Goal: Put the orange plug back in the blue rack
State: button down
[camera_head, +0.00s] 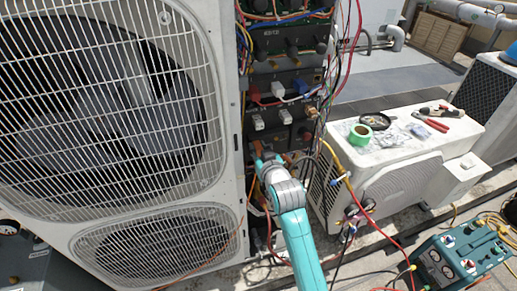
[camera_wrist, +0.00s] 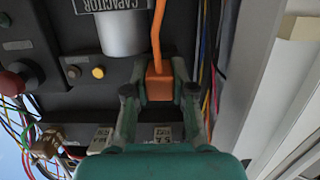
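The orange plug (camera_wrist: 159,84) sits between my gripper's fingertips (camera_wrist: 159,88) in the wrist view, with an orange cable running up from it. The fingers appear closed on both sides of it. The plug is right in front of a dark panel (camera_wrist: 75,45); I cannot tell whether it is seated or apart. In the head view my gripper (camera_head: 266,163) is at the lower part of the open dark electrical cabinet (camera_head: 285,42), and the plug is mostly hidden there. I cannot make out a blue rack for certain in either view.
Loose wires (camera_head: 347,60) hang along the cabinet's right side. The large condenser (camera_head: 110,100) stands close on the left. A white unit (camera_head: 395,165) with green tape and tools stands right. A teal gauge box (camera_head: 458,262) is at lower right. A red button (camera_wrist: 14,82) is left of the plug.

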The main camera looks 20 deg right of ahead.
jog(key=c, duration=1.6)
grip_release()
grip_shut()
jog(key=shift+s, duration=2.1)
jog(key=shift+s, duration=1.85)
